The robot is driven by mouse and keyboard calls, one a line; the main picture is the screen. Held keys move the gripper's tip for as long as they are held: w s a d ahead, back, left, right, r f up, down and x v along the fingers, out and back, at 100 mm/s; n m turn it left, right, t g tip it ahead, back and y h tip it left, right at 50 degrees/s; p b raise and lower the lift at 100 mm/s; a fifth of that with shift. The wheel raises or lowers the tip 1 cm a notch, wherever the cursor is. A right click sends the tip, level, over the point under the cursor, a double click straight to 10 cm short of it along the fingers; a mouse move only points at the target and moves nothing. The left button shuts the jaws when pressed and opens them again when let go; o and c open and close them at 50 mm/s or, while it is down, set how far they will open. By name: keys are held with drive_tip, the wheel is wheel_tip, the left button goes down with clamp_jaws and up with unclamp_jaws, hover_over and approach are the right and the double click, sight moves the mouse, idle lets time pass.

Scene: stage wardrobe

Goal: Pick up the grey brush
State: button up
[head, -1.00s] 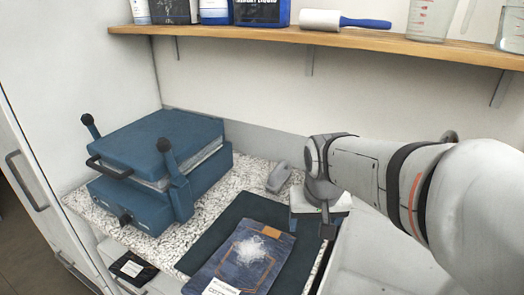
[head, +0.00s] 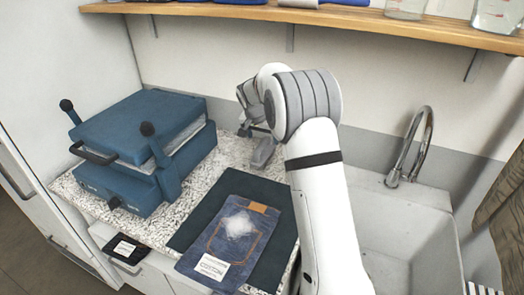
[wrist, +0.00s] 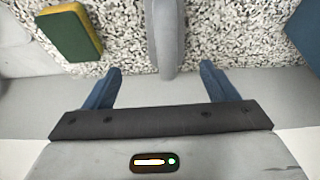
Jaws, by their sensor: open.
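The grey brush (head: 263,153) lies on the speckled counter behind the dark mat, near the back wall. In the wrist view the grey brush (wrist: 166,35) is a long rounded grey shape running up from between the fingertips; its bristles do not show. My gripper (wrist: 161,70) is open, with one blue finger on each side of the brush's near end and a gap on both sides. In the head view my gripper (head: 254,130) is just above and behind the brush, partly hidden by my wrist. I cannot tell the exact height gap.
A blue heat press (head: 145,150) stands left of the brush. A dark mat (head: 215,195) carries a denim piece (head: 228,252) with white fluff. A yellow-green sponge (wrist: 68,30) lies left of the brush in the wrist view. A sink (head: 405,235) is right; a shelf (head: 420,24) hangs above.

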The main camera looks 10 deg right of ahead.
sight(262, 143)
drive_tip(key=shift+w+f, duration=0.5)
drive_tip(key=shift+f, duration=0.1)
drive_tip(key=x, duration=0.2)
drive_tip(key=p+x, duration=0.1)
drive_tip(key=x, duration=0.1)
drive_tip(key=p+x, duration=0.1)
drive_tip(key=x, duration=0.2)
drive_tip(key=shift+a+f, duration=0.1)
drive_tip(key=shift+a, duration=0.15)
drive_tip(key=c, duration=1.1)
drive_tip(key=shift+c, duration=0.2)
